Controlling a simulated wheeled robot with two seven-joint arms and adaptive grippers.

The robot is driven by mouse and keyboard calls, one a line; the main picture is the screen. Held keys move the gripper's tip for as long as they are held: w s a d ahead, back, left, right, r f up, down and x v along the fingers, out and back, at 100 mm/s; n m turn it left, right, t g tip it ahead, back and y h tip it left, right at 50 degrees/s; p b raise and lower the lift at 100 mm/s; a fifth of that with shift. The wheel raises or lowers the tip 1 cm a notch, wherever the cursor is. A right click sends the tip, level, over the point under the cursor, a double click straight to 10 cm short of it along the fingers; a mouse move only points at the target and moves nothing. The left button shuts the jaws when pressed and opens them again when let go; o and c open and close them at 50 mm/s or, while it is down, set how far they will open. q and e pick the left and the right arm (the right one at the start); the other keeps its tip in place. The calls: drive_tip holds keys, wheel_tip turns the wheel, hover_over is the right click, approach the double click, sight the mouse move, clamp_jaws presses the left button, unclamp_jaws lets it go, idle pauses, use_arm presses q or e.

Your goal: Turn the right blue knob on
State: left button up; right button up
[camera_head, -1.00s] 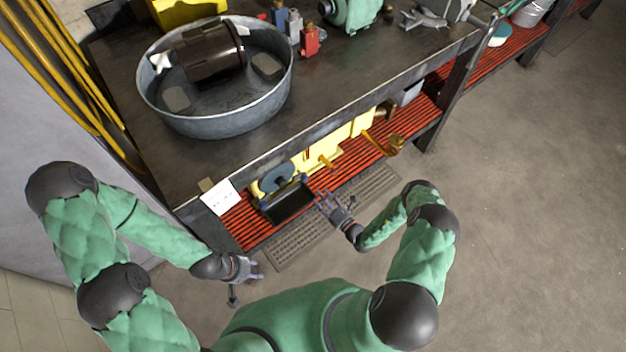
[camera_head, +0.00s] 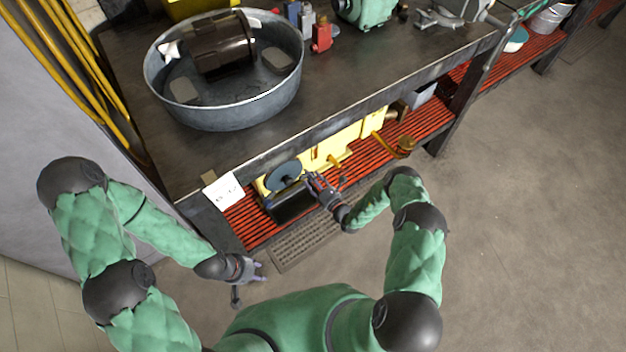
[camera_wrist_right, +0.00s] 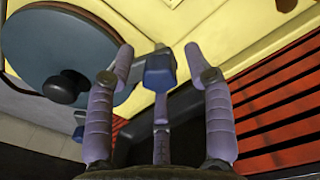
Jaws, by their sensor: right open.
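In the wrist view a dark blue knob (camera_wrist_right: 160,72) stands out from the front of a yellow machine, between the two outer fingertips of my right gripper (camera_wrist_right: 159,58). The gripper is open, with a finger on each side of the knob and one finger below it. I cannot tell whether any finger touches it. In the head view my right gripper (camera_head: 313,182) reaches to the yellow machine (camera_head: 350,138) under the bench and covers this knob. Another blue knob (camera_wrist_right: 79,120) shows partly behind the left finger. My left gripper (camera_head: 255,270) hangs open and empty in front of the bench.
A grey-blue disc with a black handle (camera_wrist_right: 60,55) sits left of the knob. A black tray (camera_head: 292,206) lies below. The red slatted shelf (camera_head: 247,222) and the bench top (camera_head: 330,90), with a metal tub (camera_head: 225,115), bound the space. The floor at right is free.

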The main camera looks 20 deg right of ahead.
clamp_jaws()
drive_tip(key=shift+s+a+f, duration=0.1)
drive_tip(key=shift+s+f, duration=0.05)
idle(1.0)
unclamp_jaws()
drive_tip(key=v, duration=1.2)
